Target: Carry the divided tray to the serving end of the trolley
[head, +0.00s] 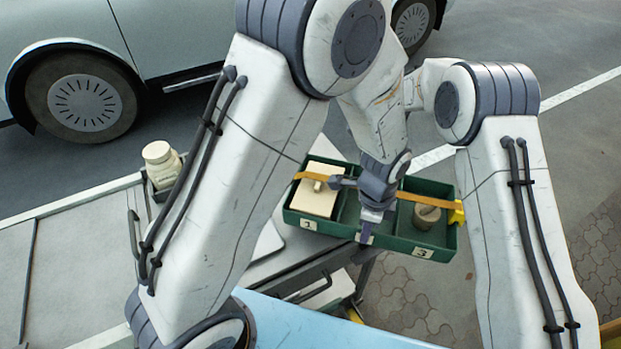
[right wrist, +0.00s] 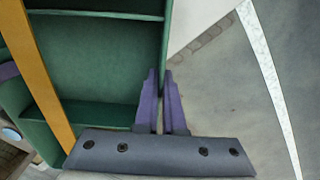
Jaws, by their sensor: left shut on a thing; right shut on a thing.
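The green divided tray (head: 405,246) has compartments, with number tags 1 and 3 showing on its near wall. An orange strap (head: 425,200) runs across it. My left gripper (head: 366,232) is shut on the tray's near wall. My right gripper is hidden in the head view; in the right wrist view (right wrist: 160,98) its purple fingers are shut on a wall of the tray (right wrist: 95,60).
The grey trolley top (head: 85,255) lies at the left, with a white jar (head: 161,163) in a holder at its far edge. A light blue surface (head: 330,325) is at the bottom. A parked car (head: 150,50) stands behind. Paving (head: 595,235) lies at the right.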

